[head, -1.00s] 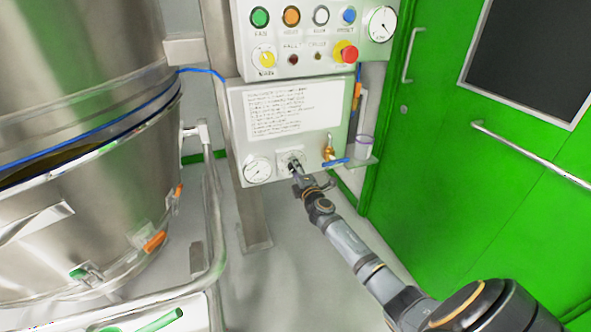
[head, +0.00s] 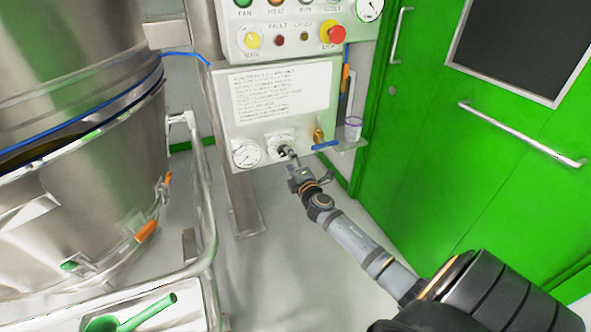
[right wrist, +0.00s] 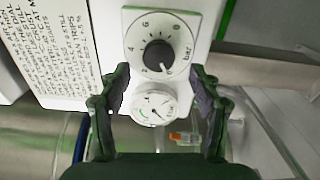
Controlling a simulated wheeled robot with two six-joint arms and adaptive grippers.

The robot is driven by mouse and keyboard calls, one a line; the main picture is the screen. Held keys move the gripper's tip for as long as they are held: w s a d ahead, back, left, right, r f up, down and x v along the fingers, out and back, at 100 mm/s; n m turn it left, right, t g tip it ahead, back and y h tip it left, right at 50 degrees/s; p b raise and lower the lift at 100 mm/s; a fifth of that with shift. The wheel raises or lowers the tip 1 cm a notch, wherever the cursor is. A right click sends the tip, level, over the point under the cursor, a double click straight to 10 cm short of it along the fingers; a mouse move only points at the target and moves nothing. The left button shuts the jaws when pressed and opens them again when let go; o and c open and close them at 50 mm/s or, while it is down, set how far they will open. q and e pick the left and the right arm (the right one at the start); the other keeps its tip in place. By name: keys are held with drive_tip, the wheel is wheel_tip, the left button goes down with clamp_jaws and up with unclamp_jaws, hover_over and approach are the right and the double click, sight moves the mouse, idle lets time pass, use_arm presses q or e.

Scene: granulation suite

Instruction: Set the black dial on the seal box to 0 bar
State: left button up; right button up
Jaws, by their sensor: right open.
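The seal box (head: 226,128) is a white panel with printed text, below the control panel. Its black dial (right wrist: 158,56) sits on a white numbered plate marked "bar". The dial's pale mark points toward the lower edge of the plate in the right wrist view; the number there is too small to read surely. My right gripper (right wrist: 160,78) is open, its two fingers apart, short of the dial and facing it, with nothing between them. In the head view the right gripper (head: 291,157) partly hides the dial. My left gripper is not in view.
A round gauge (head: 246,154) sits beside the dial. A blue-handled brass valve (head: 319,138) is at the box's right. The control panel (head: 268,14) has a red stop button (head: 332,33). A steel vessel (head: 85,150) and rail stand left, a green door (head: 480,140) right.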

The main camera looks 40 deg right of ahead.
drive_tip(key=v, duration=0.7)
